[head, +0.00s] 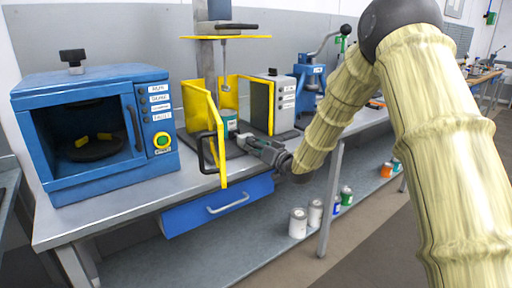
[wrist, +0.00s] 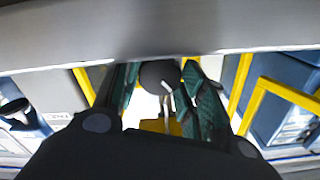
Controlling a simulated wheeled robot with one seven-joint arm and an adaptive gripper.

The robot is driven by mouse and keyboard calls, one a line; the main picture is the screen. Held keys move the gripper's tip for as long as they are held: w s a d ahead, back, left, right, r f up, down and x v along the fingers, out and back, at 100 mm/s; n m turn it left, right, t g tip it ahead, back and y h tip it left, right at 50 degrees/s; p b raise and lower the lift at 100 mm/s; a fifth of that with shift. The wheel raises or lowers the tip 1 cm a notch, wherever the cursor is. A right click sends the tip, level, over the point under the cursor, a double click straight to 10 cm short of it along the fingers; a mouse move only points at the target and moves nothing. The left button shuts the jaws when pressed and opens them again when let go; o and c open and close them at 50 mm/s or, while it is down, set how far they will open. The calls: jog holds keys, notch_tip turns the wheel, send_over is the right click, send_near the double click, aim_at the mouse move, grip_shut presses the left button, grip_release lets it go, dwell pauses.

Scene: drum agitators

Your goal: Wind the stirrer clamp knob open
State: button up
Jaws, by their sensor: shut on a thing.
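The stirrer (head: 225,75) stands mid-bench, with a grey column, a thin shaft and yellow guard panels (head: 203,112). In the head view the knob is hidden by my gripper.
A blue box machine (head: 95,135) with a black top knob stands at the left. A black-handled yellow guard door (head: 220,150) is close to my gripper's left. A grey box machine (head: 275,100) and a blue lever press (head: 309,75) stand behind. Several cans sit on the lower shelf (head: 270,245).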

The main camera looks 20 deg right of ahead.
jog(key=shift+n, duration=0.3)
jog(key=n+b, duration=0.1)
jog(key=n, duration=0.3)
jog(key=shift+f+n, duration=0.1)
jog(key=shift+n, duration=0.2)
jog(key=shift+n+b, duration=0.9)
jog(key=shift+n, duration=1)
jog(key=o, duration=0.7)
jog(key=shift+o, duration=0.2)
jog(key=shift+s+d, duration=0.1)
jog(key=v, duration=1.2)
